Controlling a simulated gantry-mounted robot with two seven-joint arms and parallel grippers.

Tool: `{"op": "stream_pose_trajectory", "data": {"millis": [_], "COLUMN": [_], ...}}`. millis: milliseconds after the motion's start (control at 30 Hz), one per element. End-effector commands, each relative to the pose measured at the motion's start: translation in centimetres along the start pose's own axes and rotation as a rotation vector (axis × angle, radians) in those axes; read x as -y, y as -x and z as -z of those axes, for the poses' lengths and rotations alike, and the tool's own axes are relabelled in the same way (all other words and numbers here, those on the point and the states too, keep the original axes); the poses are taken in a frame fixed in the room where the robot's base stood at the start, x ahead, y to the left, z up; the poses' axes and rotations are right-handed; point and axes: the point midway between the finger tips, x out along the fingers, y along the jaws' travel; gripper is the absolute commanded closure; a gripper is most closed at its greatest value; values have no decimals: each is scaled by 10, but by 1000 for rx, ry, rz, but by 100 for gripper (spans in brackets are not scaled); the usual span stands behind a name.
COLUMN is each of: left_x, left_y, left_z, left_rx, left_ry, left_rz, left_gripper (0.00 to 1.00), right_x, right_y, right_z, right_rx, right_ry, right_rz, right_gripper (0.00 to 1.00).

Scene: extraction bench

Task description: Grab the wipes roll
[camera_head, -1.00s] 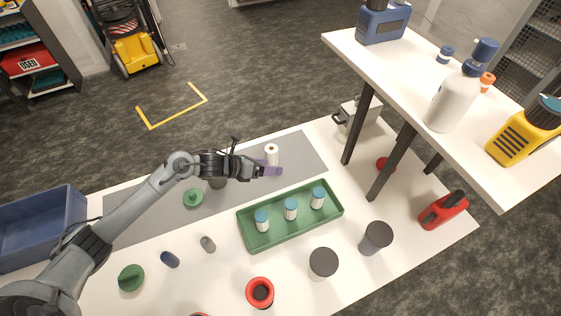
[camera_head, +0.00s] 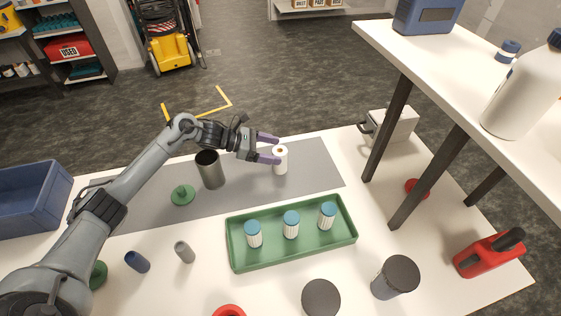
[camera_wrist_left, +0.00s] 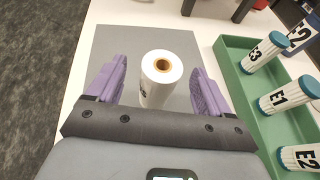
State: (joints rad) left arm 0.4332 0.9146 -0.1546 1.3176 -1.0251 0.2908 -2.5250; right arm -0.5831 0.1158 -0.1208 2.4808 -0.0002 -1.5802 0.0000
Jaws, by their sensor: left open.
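The wipes roll (camera_head: 281,161) is a white upright cylinder with a brown core, standing on the grey mat (camera_head: 320,168). My left gripper (camera_head: 272,148) is open, with purple fingers, just left of the roll in the head view. In the left wrist view, the roll (camera_wrist_left: 162,78) stands ahead between the two open fingers (camera_wrist_left: 155,88), with a gap visible on each side. My right gripper is in neither view.
A green tray (camera_head: 238,256) with blue-capped vials stands in front of the mat. A metal cup (camera_head: 210,169) and a green lid (camera_head: 183,195) are left of the roll. A raised white shelf (camera_head: 440,75) on dark legs stands at right. A blue bin (camera_head: 30,200) is at far left.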

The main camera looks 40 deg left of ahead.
Motion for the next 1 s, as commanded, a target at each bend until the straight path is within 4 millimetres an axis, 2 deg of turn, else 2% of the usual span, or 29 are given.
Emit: {"op": "stream_pose_trajectory", "data": {"millis": [333, 700, 767, 1000], "left_x": [2, 2, 2, 2], "left_y": [-42, -49, -49, -49], "left_z": [4, 4, 4, 4], "left_rx": [2, -1, -1, -1], "left_ry": [2, 2, 2, 2], "left_rz": [1, 0, 0, 0], "left_gripper": [20, 20, 27, 64], "right_x": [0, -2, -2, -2], "right_y": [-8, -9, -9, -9], "right_z": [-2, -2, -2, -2], "right_rx": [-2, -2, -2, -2], "right_ry": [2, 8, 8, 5], "right_rz": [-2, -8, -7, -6], "right_gripper": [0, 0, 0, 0]}}
